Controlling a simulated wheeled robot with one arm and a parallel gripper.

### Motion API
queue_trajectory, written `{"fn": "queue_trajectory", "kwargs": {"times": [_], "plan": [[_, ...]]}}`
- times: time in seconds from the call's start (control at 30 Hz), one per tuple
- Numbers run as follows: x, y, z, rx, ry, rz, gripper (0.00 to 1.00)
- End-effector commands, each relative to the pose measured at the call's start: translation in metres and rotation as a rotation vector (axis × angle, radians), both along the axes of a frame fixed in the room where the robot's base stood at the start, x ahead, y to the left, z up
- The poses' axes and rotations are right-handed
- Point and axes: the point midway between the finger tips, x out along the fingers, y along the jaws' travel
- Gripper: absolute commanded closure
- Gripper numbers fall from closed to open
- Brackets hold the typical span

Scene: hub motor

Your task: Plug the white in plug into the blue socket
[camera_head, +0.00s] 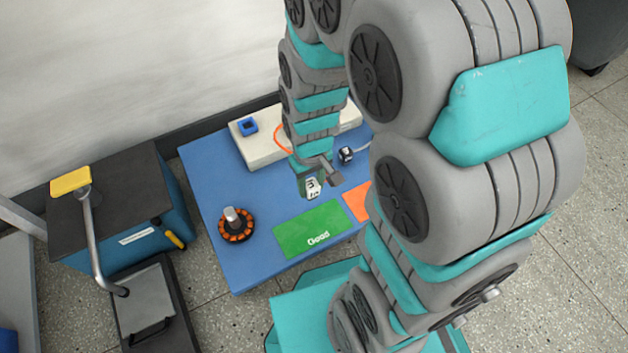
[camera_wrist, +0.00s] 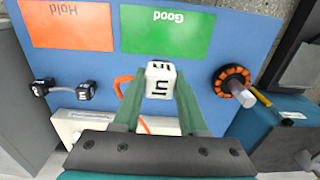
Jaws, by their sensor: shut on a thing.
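The white plug (camera_wrist: 160,80) is a small cube with black "in" lettering. It sits between the green fingertips of my gripper (camera_wrist: 159,98), which is shut on it. In the head view the white plug (camera_head: 313,187) shows below my gripper (camera_head: 311,176), over the blue table near the green mat. The blue socket (camera_head: 247,127) is a small square block with a dark opening, on the left end of the white box (camera_head: 262,147). My gripper is to the right of the socket and nearer the front. In the wrist view I cannot make out the socket.
An orange cable (camera_head: 282,137) runs by the white box. A black block (camera_head: 346,154) lies right of my gripper. An orange-and-black hub motor (camera_head: 236,230) with a grey shaft stands at left. Green "Good" (camera_head: 300,225) and orange "Hold" (camera_wrist: 66,25) mats lie on the blue table (camera_head: 220,185).

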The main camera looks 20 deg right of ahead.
Motion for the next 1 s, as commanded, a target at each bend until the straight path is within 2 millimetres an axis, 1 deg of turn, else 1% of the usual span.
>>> {"fn": "queue_trajectory", "kwargs": {"times": [0.03, 0.13, 0.2, 1.0], "plan": [[0.001, 0.001, 0.005, -0.001, 0.005, 0.0, 1.0], [0.004, 0.002, 0.004, -0.002, 0.008, 0.0, 1.0], [0.014, 0.005, -0.001, 0.0, 0.002, 0.0, 1.0], [0.096, 0.032, -0.001, -0.001, 0.002, 0.0, 1.0]]}}
